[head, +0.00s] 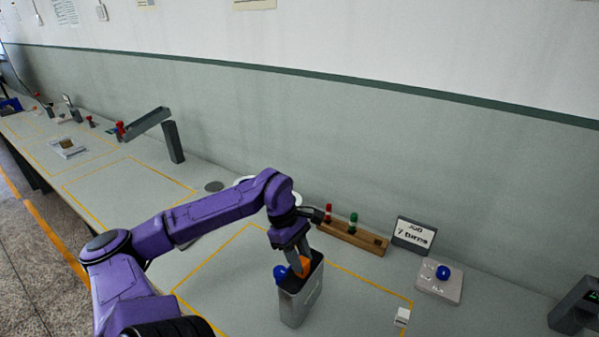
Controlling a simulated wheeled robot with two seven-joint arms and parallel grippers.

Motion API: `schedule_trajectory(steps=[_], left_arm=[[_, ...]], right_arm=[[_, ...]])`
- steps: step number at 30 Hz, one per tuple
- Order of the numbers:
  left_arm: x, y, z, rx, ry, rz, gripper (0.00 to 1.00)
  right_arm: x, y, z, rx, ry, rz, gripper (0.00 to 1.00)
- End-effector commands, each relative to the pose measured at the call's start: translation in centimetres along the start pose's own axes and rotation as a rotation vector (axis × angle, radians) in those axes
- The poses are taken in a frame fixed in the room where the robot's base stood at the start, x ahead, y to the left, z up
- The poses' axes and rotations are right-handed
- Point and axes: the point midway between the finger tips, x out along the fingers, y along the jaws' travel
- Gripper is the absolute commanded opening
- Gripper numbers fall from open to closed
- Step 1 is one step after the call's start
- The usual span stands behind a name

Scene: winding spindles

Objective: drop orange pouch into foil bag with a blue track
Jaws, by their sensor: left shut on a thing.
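A grey, upright, open-topped container (297,307), which looks like the foil bag, stands on the bench at the lower middle. A round blue piece (280,273) shows at the left of its rim; I cannot tell whether it is fixed to it. My left gripper (300,266) points down at the mouth of the bag and is shut on the orange pouch (304,265). The pouch shows only in part, between the fingers, at or just inside the opening. Its lower end is hidden. No blue track is clear to me. My right gripper is out of view.
Behind the bag is a wooden rack (352,237) with a red and a green peg. A sign reading "7 turns" (414,236) and a plate with a blue knob (439,284) stand to the right. A small white block (402,317) sits by the yellow outline.

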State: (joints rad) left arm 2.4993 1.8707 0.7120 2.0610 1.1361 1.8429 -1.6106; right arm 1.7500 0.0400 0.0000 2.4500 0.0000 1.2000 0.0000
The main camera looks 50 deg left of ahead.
Motion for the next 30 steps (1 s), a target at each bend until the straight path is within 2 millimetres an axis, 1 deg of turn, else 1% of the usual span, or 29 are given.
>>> schedule_trajectory(steps=[3,12,13,15,25,28,30], left_arm=[[0.4,0.0,-0.2,-0.001,0.0,-0.001,0.02],[0.4,0.0,-0.2,0.0,0.0,0.0,0.02],[0.4,0.0,-0.2,0.0,0.0,0.0,0.4],[0.4,0.0,-0.2,0.0,0.0,0.0,0.6],[0.4,0.0,-0.2,0.0,0.0,0.0,0.6],[-0.2,0.0,0.1,0.0,0.0,0.0,0.6],[-1.1,0.0,0.4,0.0,0.0,0.0,0.6]], right_arm=[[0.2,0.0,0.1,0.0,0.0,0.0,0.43],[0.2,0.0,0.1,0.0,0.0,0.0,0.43],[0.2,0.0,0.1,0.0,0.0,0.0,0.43],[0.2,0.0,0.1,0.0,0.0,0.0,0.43],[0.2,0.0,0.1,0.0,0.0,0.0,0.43],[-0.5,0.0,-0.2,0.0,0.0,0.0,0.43],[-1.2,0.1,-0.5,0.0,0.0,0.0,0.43]])
